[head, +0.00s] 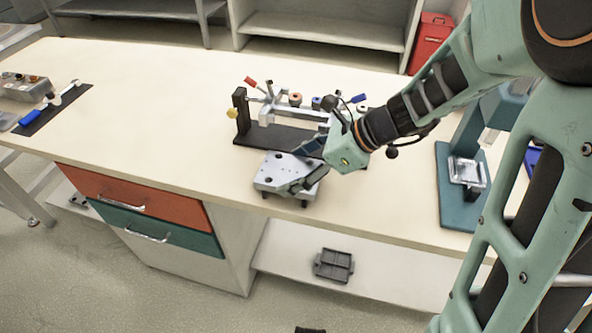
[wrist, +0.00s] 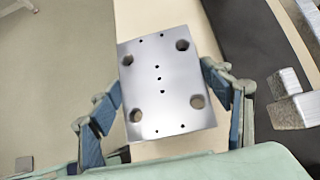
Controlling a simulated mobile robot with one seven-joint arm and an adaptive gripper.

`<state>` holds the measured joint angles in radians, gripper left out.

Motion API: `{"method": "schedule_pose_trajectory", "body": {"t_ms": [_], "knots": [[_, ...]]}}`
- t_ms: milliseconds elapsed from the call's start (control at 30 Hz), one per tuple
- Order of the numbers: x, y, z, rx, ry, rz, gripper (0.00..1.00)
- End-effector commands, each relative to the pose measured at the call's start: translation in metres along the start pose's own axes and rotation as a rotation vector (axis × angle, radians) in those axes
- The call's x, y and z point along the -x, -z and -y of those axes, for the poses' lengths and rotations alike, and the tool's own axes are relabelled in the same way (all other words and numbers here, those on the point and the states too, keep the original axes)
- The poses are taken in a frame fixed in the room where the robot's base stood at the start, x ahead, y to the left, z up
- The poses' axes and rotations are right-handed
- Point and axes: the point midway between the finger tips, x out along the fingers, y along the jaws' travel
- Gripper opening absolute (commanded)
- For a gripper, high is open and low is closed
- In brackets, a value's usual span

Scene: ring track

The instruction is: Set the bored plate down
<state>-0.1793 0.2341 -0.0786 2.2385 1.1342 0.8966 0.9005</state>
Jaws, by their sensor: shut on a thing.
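The bored plate (head: 280,171) is a flat silver block near the front edge of the bench, in front of the fixture. In the wrist view the plate (wrist: 170,88) shows its face, with larger holes towards its corners and several small holes along the middle. My gripper (head: 304,169) is shut on the plate, with one finger at each side edge; the gripper's fingers (wrist: 165,105) also show in the wrist view. Dark feet or supports show under the plate in the head view. I cannot tell whether they touch the bench.
A fixture on a black base (head: 265,136), with red and blue handles, stands just behind the plate. A teal press (head: 460,185) stands to the right. The bench top (head: 150,120) is clear to the left, up to a dark mat (head: 55,108) with tools.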

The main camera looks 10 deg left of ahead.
Motion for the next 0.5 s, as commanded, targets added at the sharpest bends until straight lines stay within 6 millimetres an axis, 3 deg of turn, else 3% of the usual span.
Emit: {"method": "schedule_pose_trajectory", "body": {"t_ms": [233,267,333,500], "knots": [[-0.0021,0.0012,0.0004,0.001,0.001,0.003,0.22],[-0.0021,0.0020,-0.0001,0.000,0.000,0.000,0.74],[-0.0018,0.0016,-0.0001,0.000,0.000,0.000,0.79],[-0.0017,0.0017,-0.0001,0.000,0.000,0.000,0.79]]}}
